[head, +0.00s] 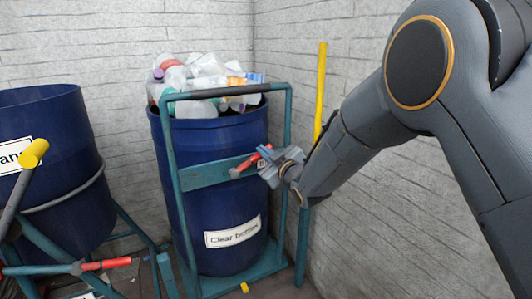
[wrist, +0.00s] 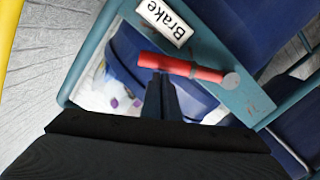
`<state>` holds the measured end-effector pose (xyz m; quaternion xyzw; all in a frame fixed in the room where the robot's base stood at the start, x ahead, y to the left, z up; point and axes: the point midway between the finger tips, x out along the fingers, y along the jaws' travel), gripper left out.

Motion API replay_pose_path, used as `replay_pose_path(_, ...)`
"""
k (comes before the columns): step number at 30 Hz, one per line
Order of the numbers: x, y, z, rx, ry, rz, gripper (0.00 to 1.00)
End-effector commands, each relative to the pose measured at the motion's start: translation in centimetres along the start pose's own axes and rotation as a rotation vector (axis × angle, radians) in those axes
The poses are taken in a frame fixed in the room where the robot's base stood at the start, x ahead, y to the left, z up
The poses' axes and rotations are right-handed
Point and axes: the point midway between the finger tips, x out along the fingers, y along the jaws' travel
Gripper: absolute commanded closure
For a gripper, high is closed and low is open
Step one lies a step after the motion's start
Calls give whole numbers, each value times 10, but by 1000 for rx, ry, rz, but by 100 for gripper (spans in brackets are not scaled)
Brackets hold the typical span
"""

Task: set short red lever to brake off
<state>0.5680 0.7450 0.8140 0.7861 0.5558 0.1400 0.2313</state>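The short red lever (head: 247,163) is on the teal crossbar (head: 205,174) of the cart that holds the blue "Clear bottles" barrel (head: 195,215). It slants up to the right from its grey pivot. The red lever also shows in the wrist view (wrist: 195,69), with a white "Brake" label (wrist: 164,20) beside its free-end side. My gripper (head: 264,163) is at the lever's free end. In the wrist view its fingertips (wrist: 159,76) overlap the lever near that end. Whether they touch it or are closed on it is unclear.
Clear bottles (head: 205,75) heap above the barrel's rim. A yellow upright bar (head: 320,90) stands right of the cart, near the wall. At left is another blue barrel (head: 60,190) on a teal frame, with a yellow-tipped lever (head: 34,152) and another red lever (head: 105,264).

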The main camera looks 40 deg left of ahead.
Motion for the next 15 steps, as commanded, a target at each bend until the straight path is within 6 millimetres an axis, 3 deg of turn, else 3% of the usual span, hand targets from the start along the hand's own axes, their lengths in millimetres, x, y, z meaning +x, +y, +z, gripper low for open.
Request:
replay_pose_path(9, -2, 1, 6, 2, -12, 1, 100)
replay_pose_path(15, -6, 5, -16, 1, -8, 1, 100)
